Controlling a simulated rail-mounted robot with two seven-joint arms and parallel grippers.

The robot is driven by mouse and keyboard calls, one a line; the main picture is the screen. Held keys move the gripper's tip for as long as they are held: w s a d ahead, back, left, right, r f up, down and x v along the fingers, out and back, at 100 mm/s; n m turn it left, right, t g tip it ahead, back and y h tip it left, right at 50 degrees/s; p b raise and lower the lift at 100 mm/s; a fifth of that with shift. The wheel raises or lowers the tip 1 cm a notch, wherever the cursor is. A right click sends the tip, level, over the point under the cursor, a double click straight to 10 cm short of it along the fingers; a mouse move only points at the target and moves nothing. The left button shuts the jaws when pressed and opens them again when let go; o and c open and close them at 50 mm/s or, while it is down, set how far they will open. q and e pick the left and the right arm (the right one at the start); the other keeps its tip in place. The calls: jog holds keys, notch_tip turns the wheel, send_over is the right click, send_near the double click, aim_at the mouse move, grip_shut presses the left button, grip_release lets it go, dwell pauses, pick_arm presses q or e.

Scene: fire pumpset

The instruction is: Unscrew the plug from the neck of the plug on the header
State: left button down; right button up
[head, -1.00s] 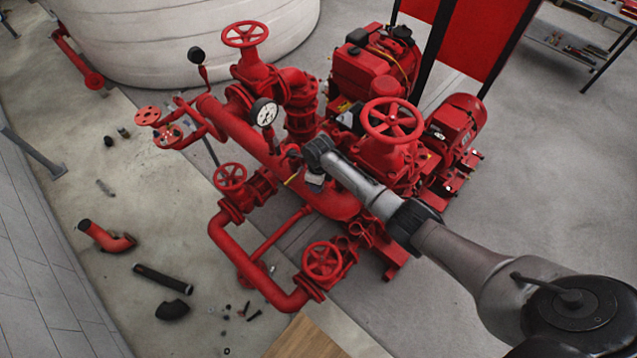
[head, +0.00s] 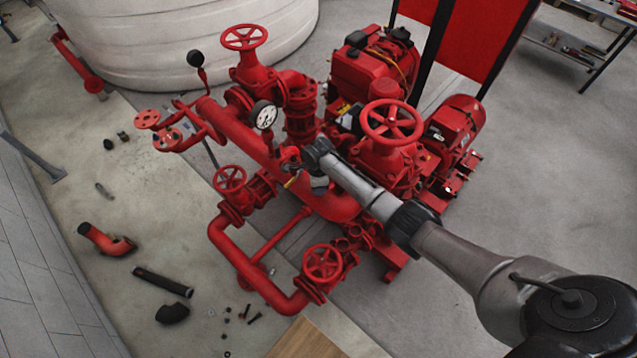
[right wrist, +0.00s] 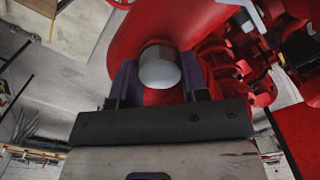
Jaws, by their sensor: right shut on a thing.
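The plug is a rounded grey cap (right wrist: 159,67) in the right wrist view. It sits against the red header pipe, between the two dark fingers of my right gripper (right wrist: 160,80), which is shut on it. The plug's neck is mostly hidden behind the plug. In the head view the red header (head: 243,133) runs diagonally through the pumpset. My right gripper (head: 319,184) is small there, at the header's lower right part, and its fingers and the plug cannot be made out. My left gripper is not in view.
A pressure gauge (head: 264,115) and a large red handwheel (head: 391,121) stand close to my right arm. Loose pipe pieces, such as a red elbow (head: 105,240), lie on the left floor.

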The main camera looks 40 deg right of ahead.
jog(key=n, duration=0.3)
jog(key=shift+d, duration=0.4)
jog(key=shift+n, duration=2.4)
jog(key=shift+n, duration=0.6)
jog(key=n, duration=0.3)
